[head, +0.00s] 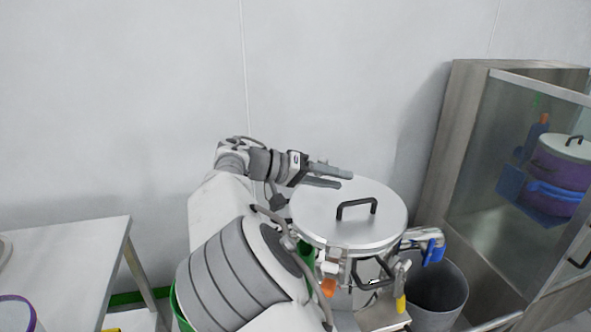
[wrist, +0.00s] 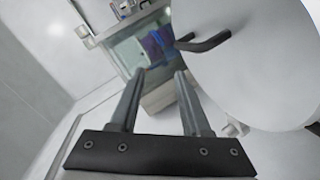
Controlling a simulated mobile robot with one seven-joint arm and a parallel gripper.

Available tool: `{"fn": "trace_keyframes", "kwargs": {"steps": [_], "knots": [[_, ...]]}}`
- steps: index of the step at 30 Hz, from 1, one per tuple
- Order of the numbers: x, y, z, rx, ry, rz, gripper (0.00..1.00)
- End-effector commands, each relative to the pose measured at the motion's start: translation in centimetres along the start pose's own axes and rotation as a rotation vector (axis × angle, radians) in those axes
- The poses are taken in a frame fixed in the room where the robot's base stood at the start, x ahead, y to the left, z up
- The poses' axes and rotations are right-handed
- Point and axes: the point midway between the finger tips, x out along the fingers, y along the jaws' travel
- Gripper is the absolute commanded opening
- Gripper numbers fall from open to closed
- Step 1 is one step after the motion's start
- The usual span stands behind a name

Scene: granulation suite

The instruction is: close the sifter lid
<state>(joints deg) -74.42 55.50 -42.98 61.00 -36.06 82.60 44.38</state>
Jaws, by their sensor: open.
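The sifter lid (head: 325,215) is a round, shiny metal disc with a black bar handle (head: 357,206) on top. It lies about level over the sifter, with metal fittings (head: 338,263) at its front edge. I cannot tell whether it is fully seated. My gripper (head: 346,179) is at the lid's far-left edge, fingers apart and pointing right, with nothing between them. In the wrist view my gripper (wrist: 159,76) is open, and the lid (wrist: 250,70) fills the right side with its handle (wrist: 203,42). The sifter's body is mostly hidden below the lid.
A glass-fronted cabinet (head: 455,150) stands at the right, with a purple vessel showing in the glass. A grey bin (head: 437,290) and a blue tool-like object (head: 433,247) are right of the sifter. A white table (head: 70,255) is at the left. A plain wall is behind.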

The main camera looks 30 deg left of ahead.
Motion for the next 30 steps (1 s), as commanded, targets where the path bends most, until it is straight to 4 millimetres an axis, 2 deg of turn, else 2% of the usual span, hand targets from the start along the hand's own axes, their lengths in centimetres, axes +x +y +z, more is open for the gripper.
{"fn": "trace_keyframes", "kwargs": {"steps": [30], "knots": [[-7.2, -1.0, -0.3, -0.001, 0.0, 0.0, 0.47]]}}
